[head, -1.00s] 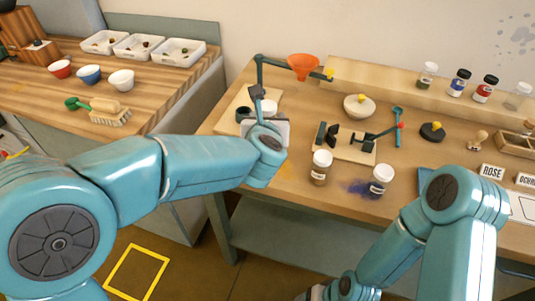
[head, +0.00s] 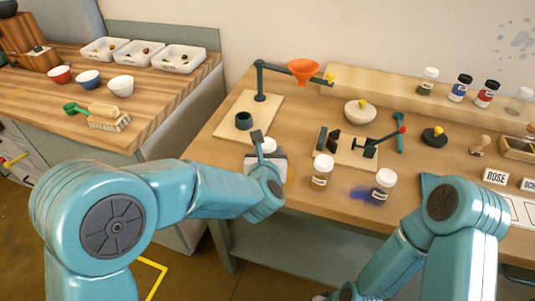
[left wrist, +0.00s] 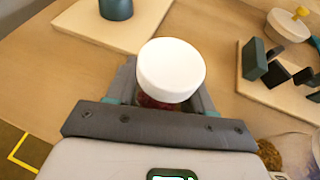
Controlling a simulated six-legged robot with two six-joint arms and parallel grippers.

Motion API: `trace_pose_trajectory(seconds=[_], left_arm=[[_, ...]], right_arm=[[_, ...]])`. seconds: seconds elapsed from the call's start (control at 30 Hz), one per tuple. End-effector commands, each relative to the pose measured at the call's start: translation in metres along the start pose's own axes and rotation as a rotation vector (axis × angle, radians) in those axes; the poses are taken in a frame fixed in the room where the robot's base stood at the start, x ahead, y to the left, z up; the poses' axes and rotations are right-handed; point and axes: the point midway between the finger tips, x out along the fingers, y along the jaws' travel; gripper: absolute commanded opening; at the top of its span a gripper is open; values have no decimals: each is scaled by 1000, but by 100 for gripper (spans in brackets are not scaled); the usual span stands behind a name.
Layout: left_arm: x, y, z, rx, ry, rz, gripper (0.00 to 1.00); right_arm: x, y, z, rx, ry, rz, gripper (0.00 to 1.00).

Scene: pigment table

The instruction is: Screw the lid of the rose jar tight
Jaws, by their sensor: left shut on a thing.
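My left gripper (left wrist: 163,97) is shut on a jar (left wrist: 160,102) with deep red contents, seen in the left wrist view between the two fingers. A wide white lid (left wrist: 171,70) sits on its top and hides most of the jar from above. I cannot tell how tight the lid is. In the head view the white lid (head: 268,145) shows beside my left gripper (head: 262,150) near the table's front left part; my wrist hides the jar there. My right gripper is not in view; only the right arm shows at lower right.
A funnel stand's board (head: 262,122) with a dark cup (head: 243,120) lies behind the jar. A clamp fixture (head: 368,150) stands to the right. Two white-lidded jars (head: 322,170) (head: 384,186) stand in front of it, beside blue powder (head: 362,192).

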Motion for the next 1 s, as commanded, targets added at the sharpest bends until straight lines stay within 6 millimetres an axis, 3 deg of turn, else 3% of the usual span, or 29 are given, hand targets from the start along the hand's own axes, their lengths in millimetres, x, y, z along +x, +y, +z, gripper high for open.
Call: trace_pose_trajectory(seconds=[0.4, 0.43, 0.5, 0.87, 1.0], left_arm=[[2, 0, -3, -1, -2, 0, 0], [1, 0, -2, -1, -1, 0, 62], [1, 0, -2, -1, -1, 0, 78], [-2, 0, 4, 0, -1, -1, 78], [-23, -1, 1, 1, -4, -4, 78]], right_arm=[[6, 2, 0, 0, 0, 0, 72], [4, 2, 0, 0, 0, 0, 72], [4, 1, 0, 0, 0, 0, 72], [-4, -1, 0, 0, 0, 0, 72], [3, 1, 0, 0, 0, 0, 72]])
